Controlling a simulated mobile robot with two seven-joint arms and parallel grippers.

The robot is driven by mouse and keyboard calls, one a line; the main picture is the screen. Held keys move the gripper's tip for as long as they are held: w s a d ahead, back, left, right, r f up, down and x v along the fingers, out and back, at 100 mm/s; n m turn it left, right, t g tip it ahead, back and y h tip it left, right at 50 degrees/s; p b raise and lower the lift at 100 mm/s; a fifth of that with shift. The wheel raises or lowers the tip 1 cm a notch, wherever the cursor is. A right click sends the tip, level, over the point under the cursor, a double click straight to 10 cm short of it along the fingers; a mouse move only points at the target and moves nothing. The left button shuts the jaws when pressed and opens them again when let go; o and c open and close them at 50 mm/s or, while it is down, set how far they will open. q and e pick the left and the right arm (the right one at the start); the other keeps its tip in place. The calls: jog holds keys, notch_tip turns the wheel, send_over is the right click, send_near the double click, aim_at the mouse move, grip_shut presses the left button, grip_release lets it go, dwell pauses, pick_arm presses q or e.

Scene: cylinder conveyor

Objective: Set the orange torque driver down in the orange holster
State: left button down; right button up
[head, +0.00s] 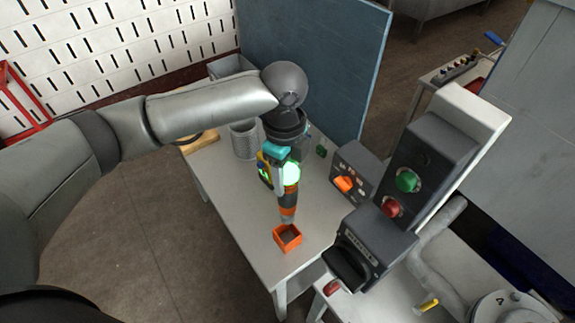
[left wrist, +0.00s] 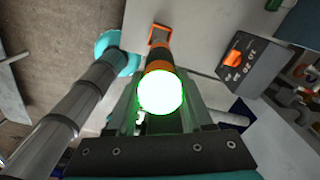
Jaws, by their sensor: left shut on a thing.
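The orange torque driver (head: 288,207) has orange and dark bands and a glowing green top. It hangs near upright, nose down. My left gripper (head: 280,172) is shut on it. The orange holster (head: 288,239) is a small open square box on the white table, just below the driver's nose. In the head view the nose overlaps the holster's back rim; I cannot tell whether it is inside. In the left wrist view the driver (left wrist: 159,58) points towards the holster (left wrist: 158,31), which is partly hidden behind it. My right gripper is not in view.
A grey box with an orange knob (head: 343,184) stands right of the driver. A dark panel with green and red buttons (head: 407,181) rises farther right. A grey wire-like cylinder (head: 243,140) stands behind. The table (head: 243,222) is clear left of the holster.

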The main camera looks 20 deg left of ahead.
pick_arm(q)
jog(key=shift+r, duration=0.1)
jog(key=shift+r+p, duration=0.1)
jog(key=shift+p, duration=0.55)
jog(key=shift+f+b, duration=1.05)
jog(key=shift+f, duration=1.6)
jog(key=shift+p, duration=0.55)
jog(key=shift+p, duration=0.5)
jog(key=shift+f, duration=0.1)
